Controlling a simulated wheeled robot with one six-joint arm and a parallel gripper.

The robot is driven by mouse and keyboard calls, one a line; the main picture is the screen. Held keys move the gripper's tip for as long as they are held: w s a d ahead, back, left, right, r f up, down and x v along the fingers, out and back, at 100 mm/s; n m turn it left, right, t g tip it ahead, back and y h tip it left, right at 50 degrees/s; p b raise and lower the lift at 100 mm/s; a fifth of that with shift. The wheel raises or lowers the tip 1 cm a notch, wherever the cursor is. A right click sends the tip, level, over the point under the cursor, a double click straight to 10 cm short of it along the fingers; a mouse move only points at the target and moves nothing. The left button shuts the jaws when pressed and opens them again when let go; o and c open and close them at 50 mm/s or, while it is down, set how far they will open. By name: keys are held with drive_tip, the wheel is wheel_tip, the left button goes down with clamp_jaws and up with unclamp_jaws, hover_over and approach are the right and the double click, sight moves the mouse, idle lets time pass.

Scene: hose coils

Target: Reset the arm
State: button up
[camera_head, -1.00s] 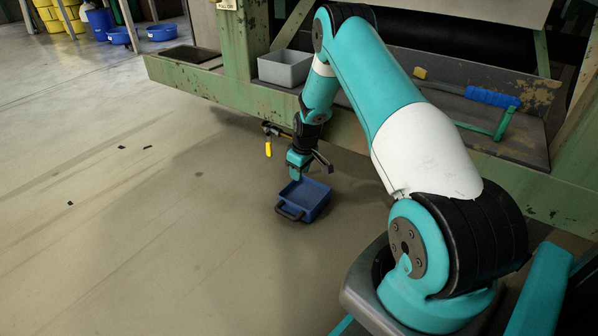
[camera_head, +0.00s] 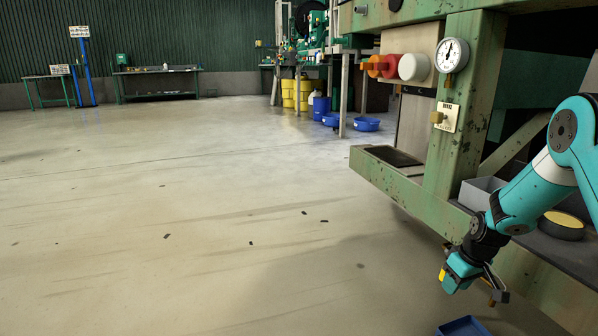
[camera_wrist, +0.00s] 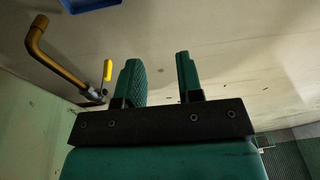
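My arm comes in from the right edge of the head view, bent downward. My gripper (camera_head: 456,284) hangs beside the green frame, above the floor. In the wrist view its two green fingers (camera_wrist: 159,78) stand apart with nothing between them. A blue tray (camera_head: 464,327) lies on the floor below it, cut off by the bottom edge of the head view. A blue corner (camera_wrist: 88,3) shows at the top of the wrist view.
A brass pipe (camera_wrist: 55,60) and a yellow handle (camera_wrist: 107,70) are near the fingers in the wrist view. The green frame (camera_head: 462,130) carries a gauge (camera_head: 453,54) and a grey bin (camera_head: 480,192). The floor to the left is mostly clear.

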drive_tip(key=s+a+r+n+y+p, duration=0.1)
drive_tip(key=s+a+r+p, duration=0.2)
drive_tip(key=s+a+r, duration=0.6)
drive_tip(key=s+a+r+n+y+p, duration=0.15)
drive_tip(key=a+r+p, duration=0.25)
drive_tip(key=a+r, duration=1.1)
drive_tip(key=s+a+r+n+g+p, duration=0.1)
drive_tip(key=s+a+r+p, duration=0.15)
drive_tip(key=s+r, duration=0.65)
drive_tip(key=s+a+r+n+g+p, duration=0.1)
drive_tip(key=s+a+r+p, duration=0.3)
drive_tip(key=s, duration=0.8)
wheel_tip(320, 180, up, 38)
drive_tip(key=d+p, duration=0.2)
drive_tip(key=p, duration=3.4)
drive_tip(key=shift+w+r, duration=0.15)
drive_tip(key=shift+w, duration=0.15)
drive_tip(key=shift+d+m+y, duration=0.1)
drive_tip(key=shift+m+y, duration=0.15)
